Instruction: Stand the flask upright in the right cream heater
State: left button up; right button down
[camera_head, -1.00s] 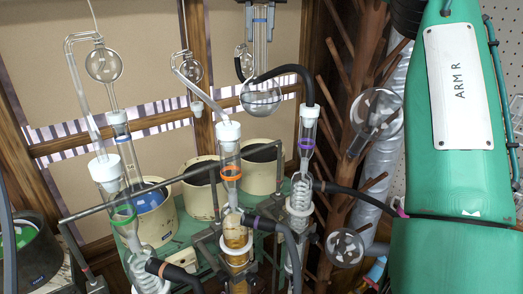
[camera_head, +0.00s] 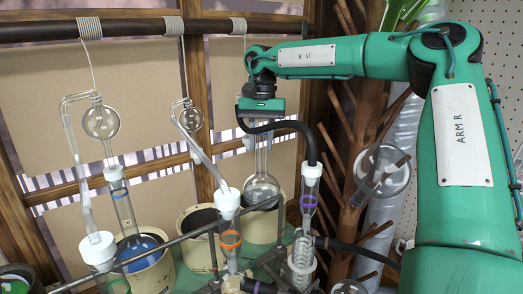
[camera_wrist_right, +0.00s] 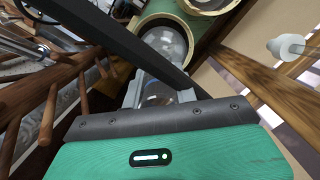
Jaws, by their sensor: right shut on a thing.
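The clear round-bottomed flask (camera_head: 262,188) hangs upright under my right gripper (camera_head: 260,117), which is shut on its neck. Its bulb is at the mouth of the right cream heater (camera_head: 267,229), and seems partly inside the rim. I cannot tell whether it touches the bottom. In the right wrist view the flask (camera_wrist_right: 165,48) runs from the jaws toward the round cream rim (camera_wrist_right: 147,21). A dark bar crosses in front of it there. My left gripper is not in view.
A middle cream heater (camera_head: 186,222) looks empty, and a left one (camera_head: 158,272) holds a flask of blue liquid. Glass columns with an orange clip (camera_head: 230,240) and a purple clip (camera_head: 308,202) stand in front. A black hose (camera_head: 290,124) arches close to my gripper. A wooden peg rack (camera_head: 345,150) stands right.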

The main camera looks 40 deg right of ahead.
aim_at(261, 175)
jog(key=shift+s+a+f, duration=0.1)
jog(key=shift+a+f, duration=0.05)
jog(key=shift+f, duration=0.05)
notch_tip(261, 175, down, 3)
jog(key=shift+f+p, duration=0.15)
jog(key=shift+p, duration=0.8)
jog(key=shift+f, duration=0.4)
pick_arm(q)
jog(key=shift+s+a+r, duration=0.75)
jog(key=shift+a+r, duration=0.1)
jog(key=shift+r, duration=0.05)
pick_arm(e)
jog(key=shift+f, duration=0.1)
jog(key=c, duration=1.1)
grip_release()
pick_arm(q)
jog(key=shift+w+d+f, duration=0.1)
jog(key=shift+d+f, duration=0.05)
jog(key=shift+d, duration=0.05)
